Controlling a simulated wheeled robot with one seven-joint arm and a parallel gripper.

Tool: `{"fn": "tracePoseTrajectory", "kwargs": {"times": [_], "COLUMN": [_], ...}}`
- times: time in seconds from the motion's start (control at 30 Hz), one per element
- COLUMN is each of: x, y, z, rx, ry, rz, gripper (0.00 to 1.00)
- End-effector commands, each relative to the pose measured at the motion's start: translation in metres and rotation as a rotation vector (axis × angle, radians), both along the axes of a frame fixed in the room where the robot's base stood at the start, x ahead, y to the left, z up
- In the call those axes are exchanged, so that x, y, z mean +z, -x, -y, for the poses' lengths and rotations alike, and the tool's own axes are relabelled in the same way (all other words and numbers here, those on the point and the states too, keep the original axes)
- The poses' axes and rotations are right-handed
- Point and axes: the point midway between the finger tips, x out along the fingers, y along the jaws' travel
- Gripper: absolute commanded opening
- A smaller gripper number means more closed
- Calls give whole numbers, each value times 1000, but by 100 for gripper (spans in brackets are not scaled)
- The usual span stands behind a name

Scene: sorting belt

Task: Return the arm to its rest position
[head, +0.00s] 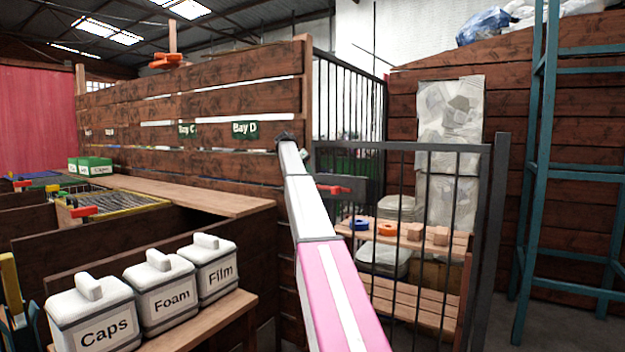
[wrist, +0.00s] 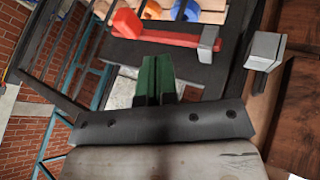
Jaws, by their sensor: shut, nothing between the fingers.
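My arm (head: 330,270), pink and white, reaches up and forward from the bottom middle of the head view. It is extended in front of the barred gate and the end of the boarded wall. My gripper (wrist: 157,80) shows in the wrist view as two dark green fingers pressed together, with nothing between them. In the head view the gripper is too small and too covered by the arm to make out clearly. Beyond the fingers in the wrist view is a red latch handle (wrist: 175,36) on a dark plate; the fingers look apart from it.
The black barred gate (head: 425,240) stands right of my arm, with shelves (head: 400,232) behind it. The latch handle (head: 333,189) is close beside the arm. Lidded bins labelled Caps (head: 95,315), Foam (head: 160,283) and Film (head: 210,266) stand at left. A teal ladder (head: 535,180) is at right.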

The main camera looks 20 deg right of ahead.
Motion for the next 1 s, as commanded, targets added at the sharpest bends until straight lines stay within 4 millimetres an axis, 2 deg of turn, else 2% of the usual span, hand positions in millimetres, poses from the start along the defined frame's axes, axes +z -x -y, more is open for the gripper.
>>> {"fn": "tracePoseTrajectory", "kwargs": {"times": [0.43, 0.57, 0.67, 0.87, 1.0], "x": [1, -17, -56, -171, -247], "y": [0, 8, 22, 71, 113], "z": [-1, -6, -18, -56, -84], "rx": [0, 21, 70, 227, 341], "ry": [0, -11, -36, -121, -189], "rz": [0, -10, -28, -82, -115], "gripper": [0, 0, 0, 0, 0]}}
